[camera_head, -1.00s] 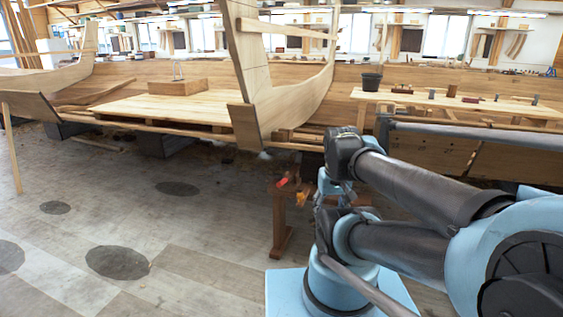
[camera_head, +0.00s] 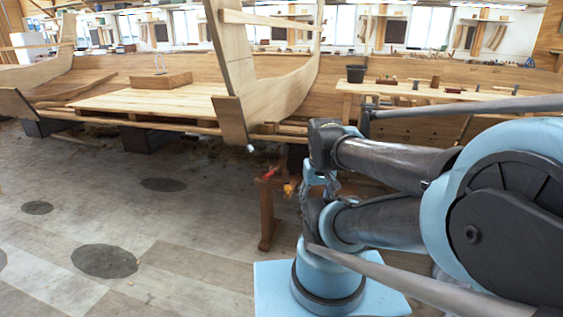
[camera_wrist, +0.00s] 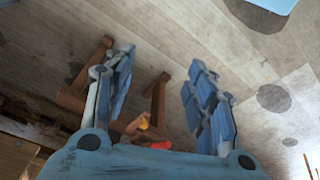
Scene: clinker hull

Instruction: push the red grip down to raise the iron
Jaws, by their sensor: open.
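The red grip (camera_head: 269,172) is at the top of a low wooden stand (camera_head: 267,217) in the head view, just left of my gripper (camera_head: 317,182). A small yellow-orange part (camera_head: 288,189) sits beside it. In the wrist view the red grip (camera_wrist: 152,145) lies low between the finger bases, partly hidden by my gripper's palm, with the orange part (camera_wrist: 143,124) above it. My gripper (camera_wrist: 160,72) is open, its two blue fingers wide apart with nothing held. I cannot make out the iron clearly.
A boat hull with a pale upright stem (camera_head: 235,85) stands behind the stand. A wooden platform (camera_head: 150,100) is at left, and a bench with a dark bucket (camera_head: 356,73) at back right. The floor at left is open, with dark round patches (camera_head: 105,261).

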